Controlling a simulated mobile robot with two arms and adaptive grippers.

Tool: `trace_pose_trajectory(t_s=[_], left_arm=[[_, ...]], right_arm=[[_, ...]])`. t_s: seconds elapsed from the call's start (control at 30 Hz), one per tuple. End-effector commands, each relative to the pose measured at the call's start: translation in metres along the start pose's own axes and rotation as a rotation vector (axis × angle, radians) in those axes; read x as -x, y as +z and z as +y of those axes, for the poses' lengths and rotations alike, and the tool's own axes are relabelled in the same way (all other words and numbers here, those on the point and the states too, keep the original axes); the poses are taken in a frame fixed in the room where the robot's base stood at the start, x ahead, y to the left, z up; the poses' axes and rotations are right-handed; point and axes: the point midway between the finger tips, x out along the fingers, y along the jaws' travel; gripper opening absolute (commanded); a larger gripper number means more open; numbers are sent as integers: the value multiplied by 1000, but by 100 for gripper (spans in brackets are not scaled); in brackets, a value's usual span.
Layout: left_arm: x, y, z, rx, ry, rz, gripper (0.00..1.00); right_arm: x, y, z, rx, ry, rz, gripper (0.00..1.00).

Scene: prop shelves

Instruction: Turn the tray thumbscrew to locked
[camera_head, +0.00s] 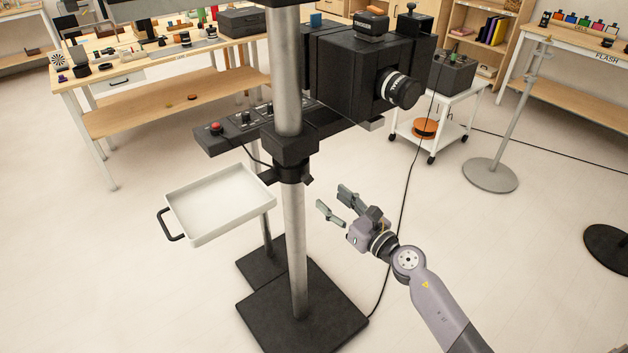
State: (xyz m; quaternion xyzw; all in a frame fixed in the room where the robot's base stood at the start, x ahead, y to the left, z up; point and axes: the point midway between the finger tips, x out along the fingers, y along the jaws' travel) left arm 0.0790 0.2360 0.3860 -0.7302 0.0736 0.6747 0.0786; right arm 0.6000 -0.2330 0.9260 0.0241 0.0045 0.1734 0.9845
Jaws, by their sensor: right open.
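A white shallow tray (220,205) with a black side handle is held to the left of a metal column (294,225). A black clamp (290,168) joins it to the column. A small dark knob (308,180) sticks out at the clamp's lower right and looks like the thumbscrew; its turn position is too small to tell. My right gripper (330,196) is open and empty, to the right of the column and a little below the knob, apart from both. My left gripper is not in view.
A large black camera (365,70) is mounted above the clamp. A control panel with a red button (216,127) juts out left. The column stands on a black base plate (302,312). A cable (402,205) runs down behind my right gripper.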

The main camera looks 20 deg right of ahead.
Motion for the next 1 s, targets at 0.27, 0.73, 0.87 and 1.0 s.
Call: trace_pose_trajectory(t_s=[0.27,0.73,0.87,1.0], left_arm=[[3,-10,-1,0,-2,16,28],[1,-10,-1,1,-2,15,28],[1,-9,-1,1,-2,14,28],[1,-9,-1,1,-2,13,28]], right_arm=[[-57,1,1,-3,1,-2,46],[-83,-1,0,-2,0,0,46],[-83,-1,0,-2,0,0,44],[-82,-1,0,-2,0,0,35]])
